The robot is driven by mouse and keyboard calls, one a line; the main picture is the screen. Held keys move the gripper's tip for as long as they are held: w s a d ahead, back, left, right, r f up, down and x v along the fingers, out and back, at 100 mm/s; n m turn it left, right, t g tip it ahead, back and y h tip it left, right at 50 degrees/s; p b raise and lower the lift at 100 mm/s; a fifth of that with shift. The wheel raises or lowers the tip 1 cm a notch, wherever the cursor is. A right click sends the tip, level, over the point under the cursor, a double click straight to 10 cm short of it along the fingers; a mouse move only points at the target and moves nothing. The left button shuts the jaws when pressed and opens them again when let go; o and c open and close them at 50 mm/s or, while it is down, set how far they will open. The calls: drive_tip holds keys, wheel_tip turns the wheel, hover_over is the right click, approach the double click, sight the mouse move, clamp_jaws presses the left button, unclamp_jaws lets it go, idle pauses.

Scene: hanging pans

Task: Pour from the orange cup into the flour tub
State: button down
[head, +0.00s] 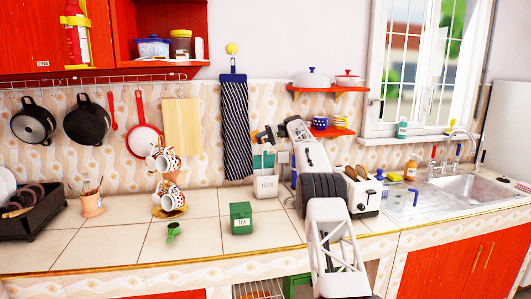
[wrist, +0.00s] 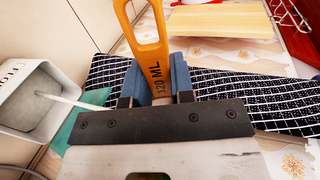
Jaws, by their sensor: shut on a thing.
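The orange cup shows in the wrist view as an orange handle (wrist: 148,45) marked "120 ML", with a loop at its upper end. My gripper (wrist: 154,84) is shut on this handle with its blue fingertips. The flour tub (wrist: 25,125) is white and open, at the left of the wrist view. In the head view the tub (head: 265,188) stands upright on the counter, below my gripper (head: 268,136). A thin white streak (wrist: 70,101) runs from the tub's opening towards my gripper; I cannot tell what it is.
A green tea tin (head: 241,218) stands in front of the tub. A toaster (head: 361,190) is to the right. A dark striped towel (head: 235,125) hangs behind. A mug stand (head: 170,200) is at left. Something teal (wrist: 82,122) lies close beside the tub.

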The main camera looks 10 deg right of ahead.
drive_tip(key=shift+d+r, duration=0.1)
drive_tip(key=shift+d, duration=0.05)
drive_tip(key=shift+d+r+y, duration=0.3)
drive_tip(key=shift+r+y, duration=0.05)
drive_tip(key=shift+y, duration=0.05)
drive_tip(key=shift+d+r+y, duration=0.25)
drive_tip(key=shift+r+y, duration=0.05)
drive_tip(key=shift+d+r+y, duration=0.2)
drive_tip(key=shift+r+y, duration=0.35)
drive_tip(key=shift+y, duration=0.05)
drive_tip(key=shift+d+r+y, duration=0.2)
drive_tip(key=shift+r+y, duration=0.7)
drive_tip(key=shift+r, duration=0.4)
drive_tip(key=shift+r, duration=0.35)
drive_tip(key=shift+d+r+y, duration=0.15)
drive_tip(key=shift+r+y, duration=0.3)
drive_tip(key=shift+r, duration=0.25)
drive_tip(key=shift+d+r+y, duration=0.15)
drive_tip(key=shift+r+y, duration=0.3)
drive_tip(key=shift+r, duration=0.2)
drive_tip(key=shift+r, duration=0.3)
